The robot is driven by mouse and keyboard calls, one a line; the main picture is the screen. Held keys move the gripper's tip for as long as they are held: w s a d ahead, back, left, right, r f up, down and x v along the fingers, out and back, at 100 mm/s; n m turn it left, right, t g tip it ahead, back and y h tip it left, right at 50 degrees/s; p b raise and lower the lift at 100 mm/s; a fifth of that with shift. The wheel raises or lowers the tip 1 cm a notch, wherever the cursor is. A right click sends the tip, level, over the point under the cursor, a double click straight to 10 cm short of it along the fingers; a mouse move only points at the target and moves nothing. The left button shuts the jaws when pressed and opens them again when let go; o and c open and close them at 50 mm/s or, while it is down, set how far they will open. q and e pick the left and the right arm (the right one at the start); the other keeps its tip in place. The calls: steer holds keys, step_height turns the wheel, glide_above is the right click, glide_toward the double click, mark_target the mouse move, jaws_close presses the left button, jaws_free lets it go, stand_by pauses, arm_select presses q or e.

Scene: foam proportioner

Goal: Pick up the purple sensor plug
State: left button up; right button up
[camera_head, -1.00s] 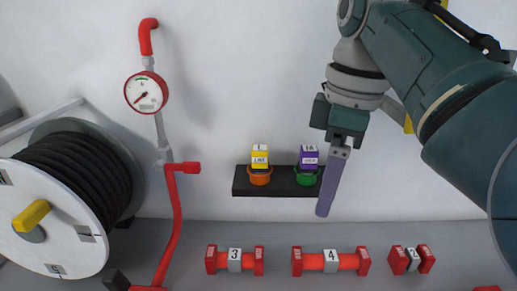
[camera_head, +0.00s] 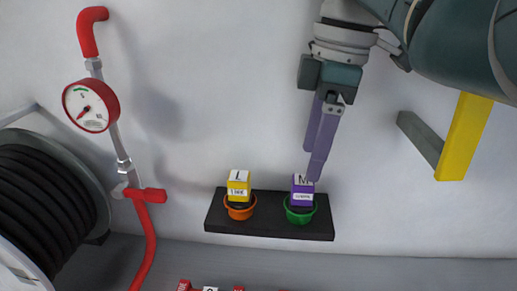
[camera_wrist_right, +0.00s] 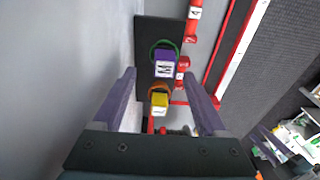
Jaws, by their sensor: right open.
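The purple sensor plug (camera_head: 302,190) stands upright in a green ring holder (camera_head: 300,214) on the right side of a black shelf (camera_head: 270,226). My right gripper (camera_head: 315,172) is open and empty, its purple fingers pointing down, with the tips just above and beside the plug's upper right. In the right wrist view the plug (camera_wrist_right: 165,65) lies ahead, beyond the gap between the two fingers (camera_wrist_right: 160,85), and is not between the tips. My left gripper is not in view.
A yellow plug (camera_head: 238,184) in an orange ring holder (camera_head: 240,208) stands left of the purple one. A gauge (camera_head: 90,106) on a red and grey pipe is at the left. A yellow bracket (camera_head: 465,137) sits on the wall at the right. A hose reel (camera_head: 45,195) is at far left.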

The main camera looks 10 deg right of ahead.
mark_target(304, 180)
steer(key=f, duration=0.3)
steer(key=a+f, duration=0.1)
steer(key=shift+s+f, duration=0.3)
steer(key=shift+a+f, duration=0.1)
steer(key=shift+f, duration=0.4)
jaws_close()
